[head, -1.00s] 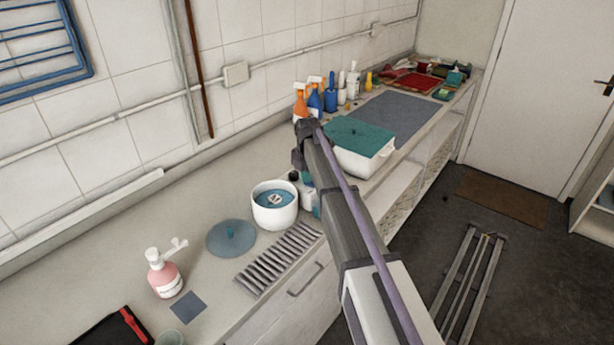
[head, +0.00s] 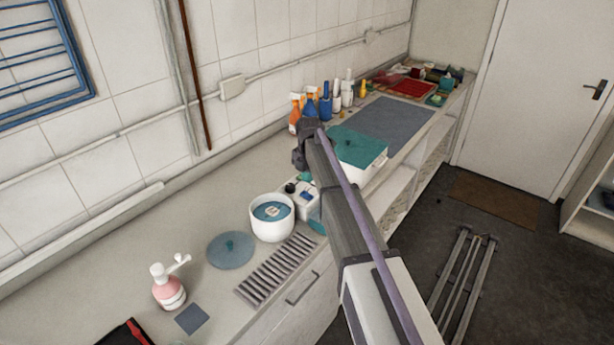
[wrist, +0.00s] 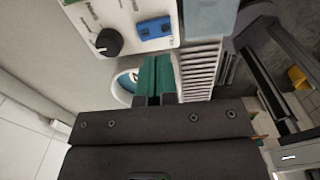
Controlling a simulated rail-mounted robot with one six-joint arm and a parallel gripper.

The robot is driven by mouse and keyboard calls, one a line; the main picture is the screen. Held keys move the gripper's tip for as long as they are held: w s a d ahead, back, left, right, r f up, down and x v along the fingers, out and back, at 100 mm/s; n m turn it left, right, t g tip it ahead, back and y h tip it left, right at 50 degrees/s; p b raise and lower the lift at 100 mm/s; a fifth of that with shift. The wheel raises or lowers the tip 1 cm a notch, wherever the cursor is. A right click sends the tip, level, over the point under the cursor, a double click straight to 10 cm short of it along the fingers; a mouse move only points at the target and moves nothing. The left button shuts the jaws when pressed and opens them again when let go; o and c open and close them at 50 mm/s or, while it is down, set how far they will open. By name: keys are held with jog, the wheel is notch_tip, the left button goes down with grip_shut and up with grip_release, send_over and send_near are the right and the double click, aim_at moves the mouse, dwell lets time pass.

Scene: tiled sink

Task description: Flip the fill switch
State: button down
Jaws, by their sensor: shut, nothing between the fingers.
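A white device (head: 307,203) with a black knob stands on the counter beside a white pot (head: 271,226). My gripper (wrist: 157,62) has green fingertips, shut and empty, just below the panel's edge in the wrist view. They appear apart from the blue part.
A grey slatted rack (head: 275,270) and a round blue lid (head: 230,250) lie near the pot. A pink pump bottle (head: 170,293) is at the front left. Several spray bottles (head: 296,116) and a teal-lidded white bin (head: 360,150) stand farther back.

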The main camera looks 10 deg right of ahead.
notch_tip(320, 180, up, 8)
jog(key=p, duration=0.6)
jog(key=shift+s+d, duration=0.35)
jog(key=shift+s, duration=0.1)
jog(key=shift+f, duration=0.1)
